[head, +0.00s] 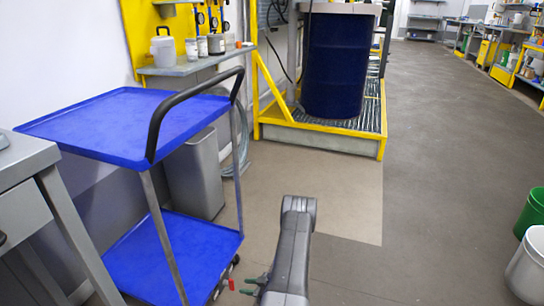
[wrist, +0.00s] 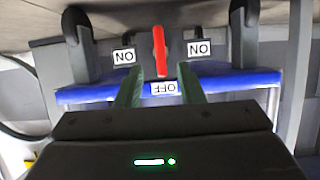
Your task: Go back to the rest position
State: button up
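My gripper (head: 245,286) is low in front of me in the head view, beside the lower right corner of the blue cart. Its two green fingers point left and stand apart. In the wrist view my gripper (wrist: 160,74) is open, with nothing touching the fingers. A red lever (wrist: 160,50) shows beyond and between the fingertips. Upside-down labels surround it: an ON label (wrist: 124,55) and a second ON label (wrist: 199,48) on either side, and an OFF label (wrist: 164,88) below. Small red parts (head: 231,284) show near the fingertips in the head view.
The blue cart (head: 130,115) with a black handle stands at left, near a grey table (head: 25,165). A dark blue drum (head: 338,65) stands on a yellow-edged grate (head: 350,140). Green (head: 532,212) and white (head: 528,268) buckets are at right. The floor between is clear.

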aim_at(232, 284)
jog(key=p+v, duration=0.1)
jog(key=v, duration=0.4)
jog(key=b+x, duration=0.4)
jog(key=x, duration=0.8)
jog(key=shift+a+f, duration=0.3)
jog(key=shift+w+a, duration=0.15)
jog(key=shift+a, duration=0.15)
jog(key=n+t, duration=0.2)
jog(key=n, duration=0.1)
jog(key=shift+n, duration=0.4)
jog(key=shift+d+r+n+t+h, duration=0.1)
jog(key=shift+n+t+h, duration=0.2)
jog(key=shift+n+t, duration=0.6)
jog(key=shift+w, duration=0.1)
